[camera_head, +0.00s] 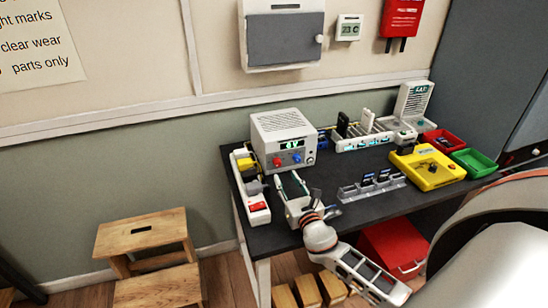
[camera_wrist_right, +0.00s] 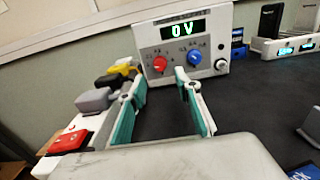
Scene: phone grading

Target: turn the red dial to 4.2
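The red dial (camera_head: 277,163) is on the front of a white power supply box (camera_head: 283,124) on the dark table. In the right wrist view the red dial (camera_wrist_right: 160,64) is left of a blue dial (camera_wrist_right: 194,58), below a green display (camera_wrist_right: 183,27) that reads 0 V. My right gripper (camera_head: 290,182) is in front of the box. In the right wrist view my right gripper (camera_wrist_right: 162,88) is open and empty, its two green-padded fingers apart and short of the panel, with the red dial between them. My left gripper is not in view.
A white tray (camera_head: 258,215) with a red switch and yellow and grey items lies left of the gripper. A slotted rack (camera_head: 372,187) is to its right. A yellow device (camera_head: 428,168), red bin (camera_head: 441,139) and green bin (camera_head: 474,162) stand further right. Bare table lies before the box.

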